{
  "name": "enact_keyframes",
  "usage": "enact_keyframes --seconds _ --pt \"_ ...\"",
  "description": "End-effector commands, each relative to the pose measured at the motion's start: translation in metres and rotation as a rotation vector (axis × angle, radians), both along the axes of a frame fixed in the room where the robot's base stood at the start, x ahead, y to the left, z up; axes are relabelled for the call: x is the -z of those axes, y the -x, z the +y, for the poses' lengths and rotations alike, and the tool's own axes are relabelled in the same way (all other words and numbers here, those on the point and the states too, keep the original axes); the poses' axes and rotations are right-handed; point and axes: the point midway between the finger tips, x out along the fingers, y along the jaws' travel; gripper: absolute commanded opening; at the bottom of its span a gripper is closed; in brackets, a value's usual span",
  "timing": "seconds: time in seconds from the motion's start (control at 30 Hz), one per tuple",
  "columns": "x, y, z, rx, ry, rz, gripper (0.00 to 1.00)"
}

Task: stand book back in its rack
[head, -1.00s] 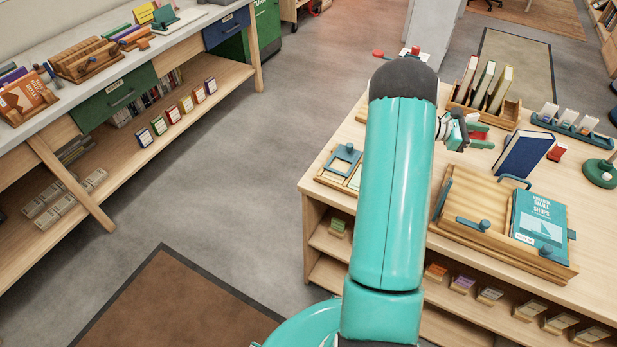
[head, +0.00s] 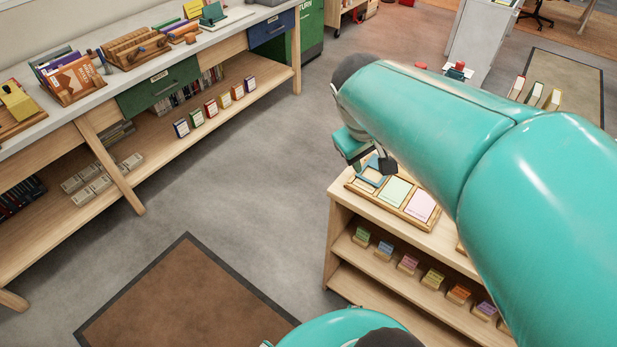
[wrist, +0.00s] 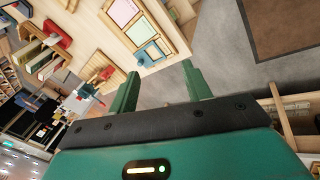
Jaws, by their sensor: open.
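The desk rack's upright books (head: 535,93) show in the head view just above my arm at the right; the rack's wooden base is hidden behind the arm. The dark blue book seen earlier on the desk is hidden now. My gripper (head: 368,160) is in the head view, over the desk's left end near a tray of cards. In the wrist view, the two green fingers of my gripper (wrist: 160,70) are apart with nothing between them. Which book the task means cannot be told from these frames.
The card tray (head: 408,199) lies at the desk's left end, with a blue frame (head: 371,172) in it. A long counter (head: 130,85) with books and racks stands on the left. The floor (head: 240,170) between is clear, with a brown mat (head: 185,295) in front.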

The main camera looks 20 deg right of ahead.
Motion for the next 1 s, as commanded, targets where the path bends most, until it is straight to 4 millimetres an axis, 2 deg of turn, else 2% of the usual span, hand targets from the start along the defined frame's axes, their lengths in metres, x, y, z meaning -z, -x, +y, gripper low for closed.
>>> enact_keyframes --seconds 0.03,0.2,0.33,0.5,0.77,0.8,1.0 --pt "-0.005 0.008 0.025 -0.006 -0.049 -0.064 0.49" --pt "-0.012 0.034 0.095 0.0 -0.227 -0.225 0.49" --pt "-0.014 0.049 0.127 0.003 -0.324 -0.293 0.49" --pt "-0.014 0.055 0.139 0.009 -0.365 -0.318 0.49" --pt "-0.014 0.055 0.139 0.009 -0.363 -0.317 0.49" --pt "-0.014 0.055 0.139 0.009 -0.363 -0.317 0.53" --pt "-0.014 0.054 0.138 0.009 -0.363 -0.317 0.53"
